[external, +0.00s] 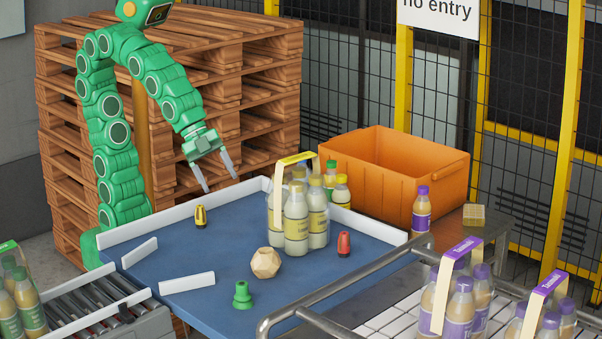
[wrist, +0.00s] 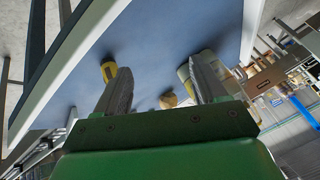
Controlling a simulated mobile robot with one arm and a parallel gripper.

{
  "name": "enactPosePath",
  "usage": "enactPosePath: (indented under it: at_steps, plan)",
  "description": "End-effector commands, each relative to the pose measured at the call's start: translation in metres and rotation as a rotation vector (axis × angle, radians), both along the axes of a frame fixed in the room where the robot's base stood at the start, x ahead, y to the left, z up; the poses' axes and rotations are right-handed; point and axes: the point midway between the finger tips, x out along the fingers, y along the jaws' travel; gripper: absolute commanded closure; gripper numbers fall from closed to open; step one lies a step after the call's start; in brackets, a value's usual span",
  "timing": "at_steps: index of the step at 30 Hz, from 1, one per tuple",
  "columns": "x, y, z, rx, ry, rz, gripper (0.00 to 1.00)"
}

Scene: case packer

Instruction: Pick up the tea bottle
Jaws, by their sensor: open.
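Several bottles are in view, and I cannot tell from the labels which one is tea. A yellow-banded pack of pale bottles (external: 296,220) stands upright on the blue table (external: 215,255). Behind it are a green-capped bottle (external: 331,174) and a yellow-capped bottle (external: 342,191), partly hidden. A single purple-capped bottle (external: 421,212) stands upright near the orange crate. My gripper (external: 221,183) is open and empty above the table's back edge, left of the yellow pack and apart from it. In the wrist view its fingers (wrist: 160,65) are spread.
A small yellow piece (external: 201,216), tan faceted block (external: 265,263), red piece (external: 344,244) and green piece (external: 242,296) stand on the table. White rails edge it. The orange crate (external: 367,184) is behind right. Purple packs (external: 458,300) stand beyond a metal rail.

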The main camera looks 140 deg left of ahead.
Motion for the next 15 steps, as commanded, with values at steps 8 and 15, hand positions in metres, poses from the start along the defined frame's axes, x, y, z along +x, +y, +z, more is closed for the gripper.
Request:
enactPosePath:
  at_steps: [8, 15]
  plan:
    - [0.08, 0.053, 0.009, -0.089, -0.124, 0.115, 0.29]
    - [0.141, 0.111, 0.015, -0.171, -0.254, 0.227, 0.29]
